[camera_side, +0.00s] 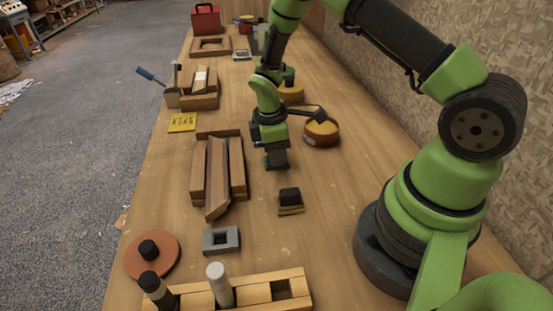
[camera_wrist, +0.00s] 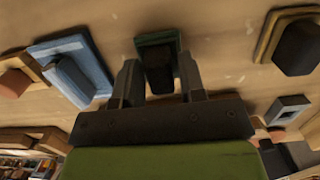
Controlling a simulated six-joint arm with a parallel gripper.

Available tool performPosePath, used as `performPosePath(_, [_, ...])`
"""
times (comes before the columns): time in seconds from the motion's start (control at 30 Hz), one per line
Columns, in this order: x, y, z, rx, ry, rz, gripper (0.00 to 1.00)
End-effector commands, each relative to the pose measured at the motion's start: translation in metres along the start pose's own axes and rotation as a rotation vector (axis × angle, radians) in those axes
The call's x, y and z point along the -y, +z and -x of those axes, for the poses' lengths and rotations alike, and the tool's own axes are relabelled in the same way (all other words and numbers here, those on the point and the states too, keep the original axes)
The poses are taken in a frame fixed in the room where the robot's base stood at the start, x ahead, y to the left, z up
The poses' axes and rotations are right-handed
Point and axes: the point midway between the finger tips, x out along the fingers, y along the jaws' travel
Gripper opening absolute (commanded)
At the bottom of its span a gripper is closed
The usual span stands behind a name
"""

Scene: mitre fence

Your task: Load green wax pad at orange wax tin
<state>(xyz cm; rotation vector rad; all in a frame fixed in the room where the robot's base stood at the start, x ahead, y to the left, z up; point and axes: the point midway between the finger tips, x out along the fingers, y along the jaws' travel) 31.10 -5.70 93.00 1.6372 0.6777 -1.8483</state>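A green wax pad (camera_wrist: 158,37) with a dark block handle lies on the bench in the wrist view. My gripper (camera_wrist: 159,78) is over it, with one finger on each side of the handle. The fingers are apart and look open; whether they touch the handle is unclear. In the side view my gripper (camera_side: 277,160) points down close to the bench and largely hides the pad. The orange wax tin (camera_side: 321,132), round with a yellowish inside, stands just right of my gripper in the side view. The tin is not visible in the wrist view.
A yellow-brown pad with a black handle (camera_side: 290,208) lies nearer the camera. A blue pad (camera_wrist: 85,45) lies left in the wrist view. A wooden trough (camera_side: 217,175) and a grey block with a square hole (camera_side: 221,240) stand left. Bench right of the black-handled pad is clear.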

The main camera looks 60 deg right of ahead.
Motion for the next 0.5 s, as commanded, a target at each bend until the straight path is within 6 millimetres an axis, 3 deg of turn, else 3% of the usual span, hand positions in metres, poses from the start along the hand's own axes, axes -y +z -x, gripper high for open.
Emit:
performPosePath(0.03, [0.0, 0.0, 0.0001, 0.0, 0.0, 0.0, 0.25])
performPosePath(0.1, [0.0, 0.0, 0.0001, 0.0, 0.0, 0.0, 0.16])
performPosePath(0.17, [0.0, 0.0, 0.0002, 0.0, 0.0, 0.0, 0.16])
performPosePath(0.2, [0.0, 0.0, 0.0002, 0.0, 0.0, 0.0, 0.21])
performPosePath(0.3, [0.0, -0.0001, 0.0002, 0.0, 0.0, 0.0, 0.0])
performPosePath(0.5, [-0.0007, 0.0003, 0.0072, -0.002, 0.003, 0.0, 0.0])
